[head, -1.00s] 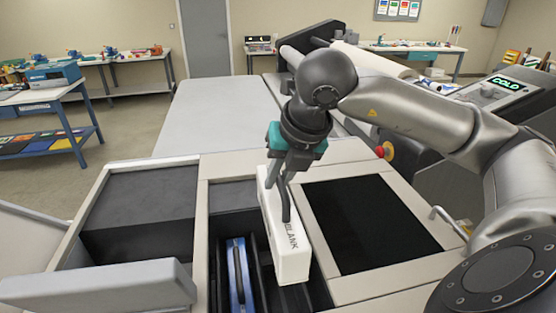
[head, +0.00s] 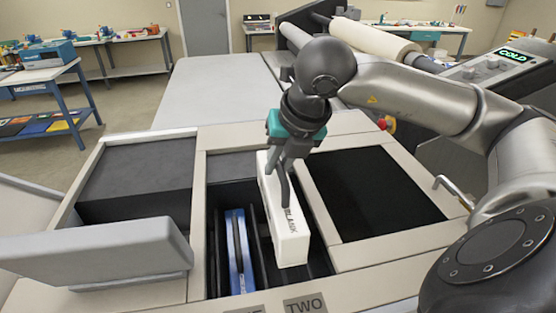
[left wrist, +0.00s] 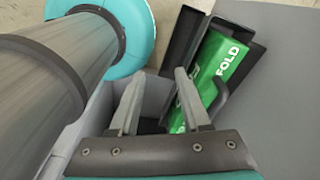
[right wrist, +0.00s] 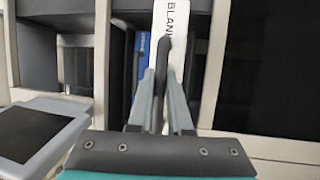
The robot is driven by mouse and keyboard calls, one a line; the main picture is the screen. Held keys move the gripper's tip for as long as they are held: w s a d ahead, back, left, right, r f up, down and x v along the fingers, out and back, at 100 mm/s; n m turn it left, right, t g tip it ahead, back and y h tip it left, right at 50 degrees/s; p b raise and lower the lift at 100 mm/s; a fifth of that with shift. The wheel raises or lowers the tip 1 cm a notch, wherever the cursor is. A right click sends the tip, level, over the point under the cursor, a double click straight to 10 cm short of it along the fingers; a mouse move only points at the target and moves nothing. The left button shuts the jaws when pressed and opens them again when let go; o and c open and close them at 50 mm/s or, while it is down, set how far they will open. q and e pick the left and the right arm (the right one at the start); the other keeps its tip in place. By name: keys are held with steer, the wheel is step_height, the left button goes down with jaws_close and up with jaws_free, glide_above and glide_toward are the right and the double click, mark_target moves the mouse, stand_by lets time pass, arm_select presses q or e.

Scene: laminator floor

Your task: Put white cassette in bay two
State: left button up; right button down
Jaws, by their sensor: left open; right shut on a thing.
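The white cassette (head: 285,228), marked BLANK, is upright, with its long side running front to back. My right gripper (head: 284,178) is shut on its dark handle. In the right wrist view the cassette (right wrist: 178,18) shows beyond the fingers (right wrist: 165,85). It is over the right part of the open well, behind the TWO label (head: 305,304); whether its lower end is inside bay two is hidden. A blue cassette (head: 233,250) stands in the bay to its left. My left gripper (left wrist: 160,95) is open and empty, near a green FOLD cassette (left wrist: 222,62) in a black holder.
A black panel (head: 372,195) lies right of the well. A dark grey compartment (head: 140,175) lies left of it. A grey slab (head: 95,255) covers the front left. A bent metal lever (head: 455,192) and a red knob (head: 388,123) are at the right.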

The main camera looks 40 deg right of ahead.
mark_target(298, 202)
steer(key=shift+f+b, duration=1.65)
steer(key=shift+f, duration=1)
step_height(298, 202, down, 10)
steer(key=b, duration=1.1)
steer(key=shift+f+b, duration=0.2)
steer(key=shift+b, duration=0.1)
steer(key=shift+f+b, duration=0.55)
steer(key=shift+b, duration=0.1)
steer(key=shift+f, duration=0.25)
steer(key=c, duration=0.8)
jaws_free()
steer(key=shift+o, duration=0.2)
steer(key=p+v, duration=0.2)
steer(key=v, duration=1.2)
steer(key=shift+d+r, duration=0.1)
steer(key=shift+s+r+p, duration=0.3)
steer(key=shift+r+p, duration=0.05)
steer(key=shift+r, duration=0.15)
